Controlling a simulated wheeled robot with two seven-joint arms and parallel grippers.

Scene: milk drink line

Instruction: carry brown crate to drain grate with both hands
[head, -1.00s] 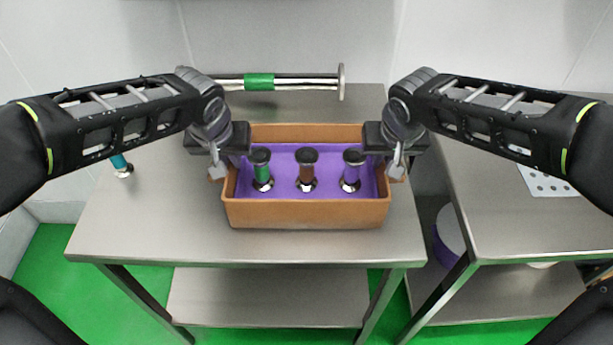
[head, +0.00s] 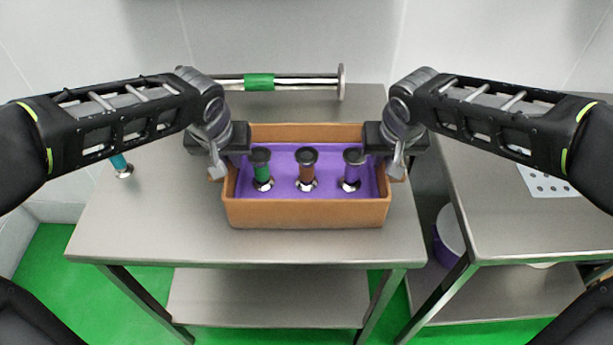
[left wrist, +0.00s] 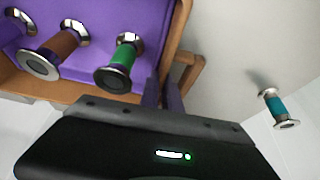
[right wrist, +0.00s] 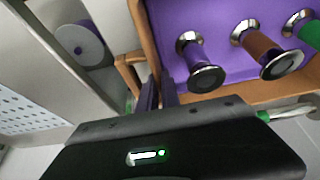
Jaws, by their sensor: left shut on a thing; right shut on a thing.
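The brown crate (head: 305,214) sits at the middle of the near steel table, level, with a purple lining. Three steel-ended pieces stand in it: green-banded (head: 262,172), brown-banded (head: 306,168) and purple-banded (head: 352,170). My left gripper (head: 222,142) is shut on the crate's left handle, which shows in the left wrist view (left wrist: 186,72). My right gripper (head: 392,142) is shut on its right handle, seen in the right wrist view (right wrist: 127,72). A pale perforated plate, seemingly the drain grate (head: 546,183), lies on the right-hand table. I cannot tell whether the crate touches the table.
A steel bar with a green band (head: 260,82) lies behind the crate. A teal-banded piece (head: 121,166) stands at the table's left. A gap separates this table from the right-hand table (head: 500,215). A purple and white round thing (head: 449,232) is below, in that gap.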

